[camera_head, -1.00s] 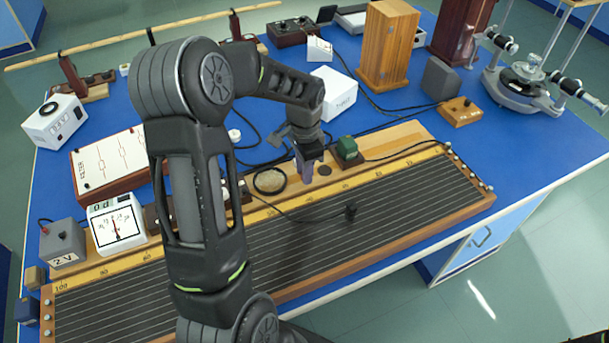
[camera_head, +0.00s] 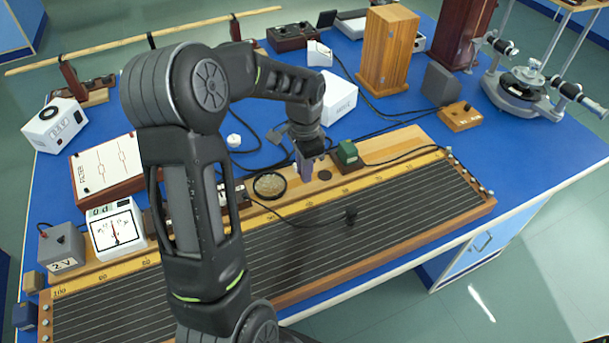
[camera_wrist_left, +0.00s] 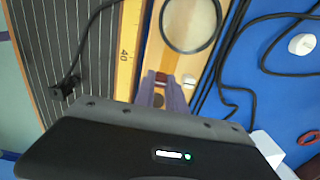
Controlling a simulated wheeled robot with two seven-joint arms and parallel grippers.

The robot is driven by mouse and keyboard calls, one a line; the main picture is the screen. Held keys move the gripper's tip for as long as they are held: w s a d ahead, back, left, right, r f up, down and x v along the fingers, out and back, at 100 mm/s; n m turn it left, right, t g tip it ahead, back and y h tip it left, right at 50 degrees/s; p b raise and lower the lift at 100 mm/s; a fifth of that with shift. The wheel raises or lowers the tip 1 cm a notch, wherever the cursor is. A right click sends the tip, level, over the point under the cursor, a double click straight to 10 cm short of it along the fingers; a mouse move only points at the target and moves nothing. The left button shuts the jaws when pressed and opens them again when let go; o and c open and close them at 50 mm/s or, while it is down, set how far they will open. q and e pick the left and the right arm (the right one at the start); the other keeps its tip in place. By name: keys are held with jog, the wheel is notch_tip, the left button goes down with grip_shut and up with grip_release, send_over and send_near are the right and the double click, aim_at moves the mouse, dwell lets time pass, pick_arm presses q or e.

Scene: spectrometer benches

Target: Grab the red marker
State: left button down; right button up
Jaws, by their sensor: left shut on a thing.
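My left gripper (camera_head: 304,174) is over the wooden rail at the back of the wire board, between a dark ring (camera_head: 270,185) and a green block (camera_head: 347,152). In the left wrist view its purple fingers (camera_wrist_left: 161,92) are closed on a small reddish piece (camera_wrist_left: 162,78), which appears to be the red marker. Most of it is hidden by the fingers, and in the head view I cannot make it out. My right gripper is not in view.
The long wire board (camera_head: 400,208) with a yellow scale fills the table's front. A white meter (camera_head: 117,228) and grey 2V box (camera_head: 60,246) stand at left. A wooden box (camera_head: 388,50) stands behind. Black cables cross the blue tabletop.

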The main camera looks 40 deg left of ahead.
pick_arm(q)
notch_tip(320, 180, up, 8)
jog(key=shift+b, duration=0.45)
jog(key=shift+d, duration=0.1)
